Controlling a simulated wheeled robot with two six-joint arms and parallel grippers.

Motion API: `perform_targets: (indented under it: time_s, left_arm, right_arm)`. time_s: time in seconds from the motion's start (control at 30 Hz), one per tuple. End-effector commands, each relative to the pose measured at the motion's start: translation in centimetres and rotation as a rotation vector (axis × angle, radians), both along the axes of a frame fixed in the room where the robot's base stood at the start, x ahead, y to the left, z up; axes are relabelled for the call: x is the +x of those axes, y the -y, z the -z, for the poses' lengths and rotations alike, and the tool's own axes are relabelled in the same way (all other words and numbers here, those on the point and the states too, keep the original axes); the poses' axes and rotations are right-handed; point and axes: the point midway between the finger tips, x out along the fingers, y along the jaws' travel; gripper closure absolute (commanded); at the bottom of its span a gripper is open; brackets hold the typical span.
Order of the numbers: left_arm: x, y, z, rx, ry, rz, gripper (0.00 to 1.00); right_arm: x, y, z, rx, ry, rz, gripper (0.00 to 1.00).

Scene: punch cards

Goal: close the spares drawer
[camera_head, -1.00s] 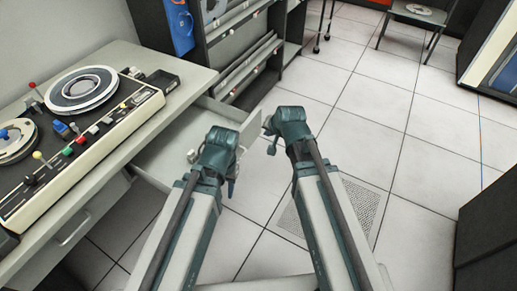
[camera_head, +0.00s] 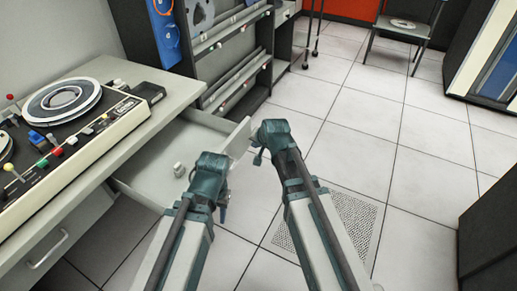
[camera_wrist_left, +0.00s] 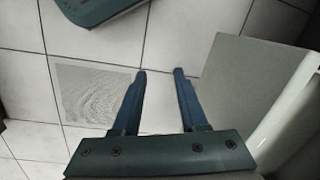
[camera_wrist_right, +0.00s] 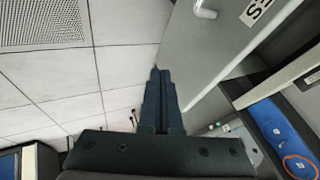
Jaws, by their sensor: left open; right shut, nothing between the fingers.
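My right gripper (camera_head: 258,157) is shut and empty, just outside the panel; contact cannot be told. My left gripper (camera_head: 222,207) is open and empty, near the drawer's front corner. It also shows in the left wrist view (camera_wrist_left: 160,72), with a grey panel to its right.
The desk (camera_head: 175,97) carries a tape-reel machine (camera_head: 95,135). Another closed drawer with a handle (camera_head: 47,248) is below. A dark shelf rack (camera_head: 235,60) stands behind, a small table (camera_head: 400,28) farther off. Tiled floor to the right is clear.

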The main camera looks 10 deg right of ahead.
Motion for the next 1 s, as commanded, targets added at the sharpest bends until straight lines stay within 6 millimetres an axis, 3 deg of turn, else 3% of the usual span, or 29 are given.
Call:
perform_targets:
  time_s: [0.03,0.17,0.4,1.0]
  left_arm:
    - [0.0,0.0,1.5,0.0,0.0,0.0,0.57]
    - [0.0,0.0,3.3,0.0,0.0,0.0,0.57]
    - [0.0,0.0,2.6,0.0,0.0,0.0,0.57]
    - [0.0,0.0,2.6,0.0,0.0,0.0,0.57]
  right_arm:
    - [0.8,-0.2,1.5,-0.001,0.0,-0.001,1.0]
    - [2.1,-0.5,3.3,-0.001,0.0,-0.001,1.0]
    - [4.1,-3.4,2.6,-0.001,0.0,-0.002,1.0]
    - [5.1,-4.8,2.6,0.001,0.0,-0.002,1.0]
